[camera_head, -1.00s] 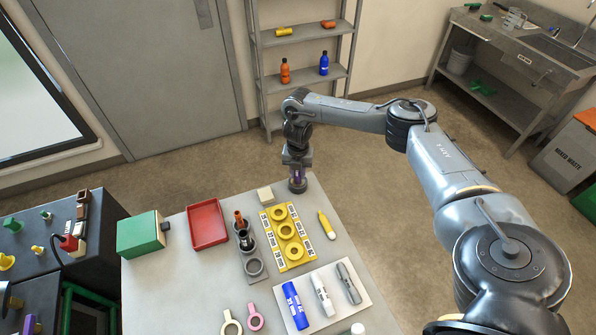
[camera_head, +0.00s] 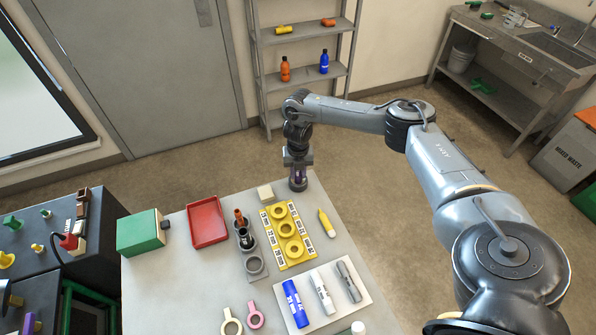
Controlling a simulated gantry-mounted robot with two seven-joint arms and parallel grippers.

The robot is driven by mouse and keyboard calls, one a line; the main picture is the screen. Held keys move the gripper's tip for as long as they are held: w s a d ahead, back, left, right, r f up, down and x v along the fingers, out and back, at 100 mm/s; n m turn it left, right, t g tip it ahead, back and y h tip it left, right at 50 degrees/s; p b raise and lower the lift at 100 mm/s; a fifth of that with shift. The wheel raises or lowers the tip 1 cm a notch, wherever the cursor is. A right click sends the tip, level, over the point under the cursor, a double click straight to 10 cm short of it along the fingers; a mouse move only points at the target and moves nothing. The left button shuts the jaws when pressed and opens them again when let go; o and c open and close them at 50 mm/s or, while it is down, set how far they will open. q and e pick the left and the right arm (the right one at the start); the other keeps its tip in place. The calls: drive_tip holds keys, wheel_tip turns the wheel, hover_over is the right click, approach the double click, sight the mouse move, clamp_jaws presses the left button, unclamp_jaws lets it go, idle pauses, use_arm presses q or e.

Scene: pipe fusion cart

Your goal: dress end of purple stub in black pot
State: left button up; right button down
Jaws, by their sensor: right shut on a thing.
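My right gripper (camera_head: 298,168) points down at the far right corner of the table. It is shut on the purple stub (camera_head: 298,174), of which only a small part shows between the fingers. The black pot (camera_head: 298,185) stands on the table directly below the gripper, and the stub's lower end is at or in its mouth. I cannot tell how deep the stub sits. My left gripper is not in view.
On the table (camera_head: 175,290) are a red tray (camera_head: 207,222), a yellow block with rings (camera_head: 288,238), a grey holder (camera_head: 254,264), a yellow marker (camera_head: 327,223), a cream block (camera_head: 265,193) and a white mat with blue, white and grey tubes.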

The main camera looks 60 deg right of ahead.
drive_tip(key=shift+n, duration=0.4)
drive_tip(key=shift+m+p, duration=0.6)
drive_tip(key=shift+p, duration=0.05)
drive_tip(key=shift+m+p, duration=1.85)
drive_tip(key=shift+m, duration=0.35)
use_arm(q)
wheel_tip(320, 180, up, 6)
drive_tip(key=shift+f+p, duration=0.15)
drive_tip(key=shift+p, duration=0.2)
use_arm(e)
drive_tip(key=shift+m, duration=0.5)
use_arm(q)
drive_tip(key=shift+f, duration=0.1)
